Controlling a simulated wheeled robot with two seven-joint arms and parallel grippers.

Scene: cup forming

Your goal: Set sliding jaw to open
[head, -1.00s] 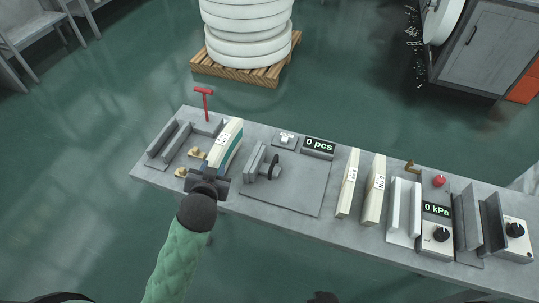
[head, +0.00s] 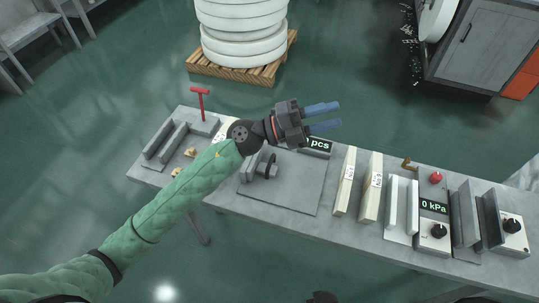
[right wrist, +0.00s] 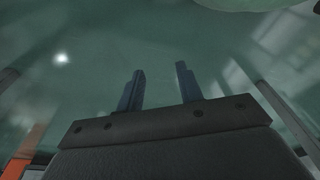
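The bench (head: 275,205) carries several fixtures with upright jaws. At its left end are two grey jaw plates (head: 166,146) with a gap between them, beside a red T-handle (head: 201,98). A middle fixture has a grey jaw (head: 248,168) and a black knob (head: 268,167), partly behind my left arm. I cannot tell for certain which one is the sliding jaw. My left gripper (head: 338,114) hovers above the bench's back edge, near the "pcs" display, with its blue fingers apart and empty. My right gripper (right wrist: 160,72) is open and empty, with only floor behind its fingers.
Two cream blocks (head: 345,183), white plates (head: 403,207), a "0 kPa" display (head: 434,207), a red button (head: 436,177) and dark upright plates (head: 466,215) fill the right half. A pallet of white discs (head: 240,73) stands behind. The middle fixture's plate is partly bare.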

